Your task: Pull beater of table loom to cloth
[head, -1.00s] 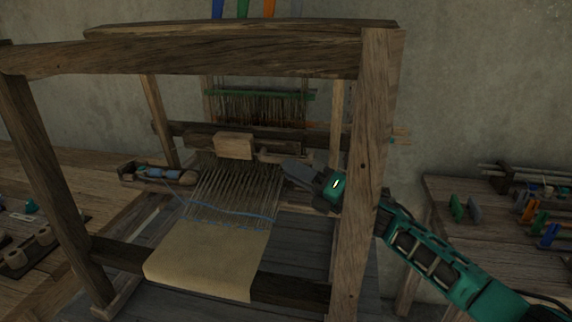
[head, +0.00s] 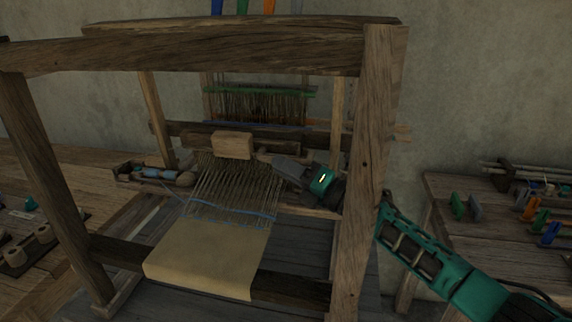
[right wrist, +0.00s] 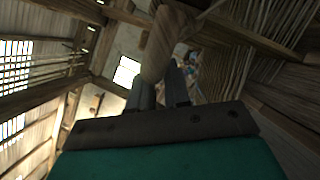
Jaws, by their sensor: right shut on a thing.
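The table loom (head: 190,60) is a dark wooden frame. Tan cloth (head: 210,262) lies over its front beam, with pale warp threads (head: 235,185) running back from it. The beater shows as wooden parts across the warp, behind the cloth, with a light block (head: 233,146) at its middle. My right gripper (head: 275,163) reaches in behind the right front post, at the right of the warp. In the right wrist view it is shut on a rounded wooden piece (right wrist: 162,45), apparently part of the beater. The gripper hides where it grips in the head view. My left gripper is out of view.
The right front post (head: 366,170) stands in front of my right arm. A wooden holder with a blue-wound shuttle (head: 155,172) is left of the warp. A side table (head: 500,215) with coloured pieces stands right. A workbench (head: 60,205) with spools is left.

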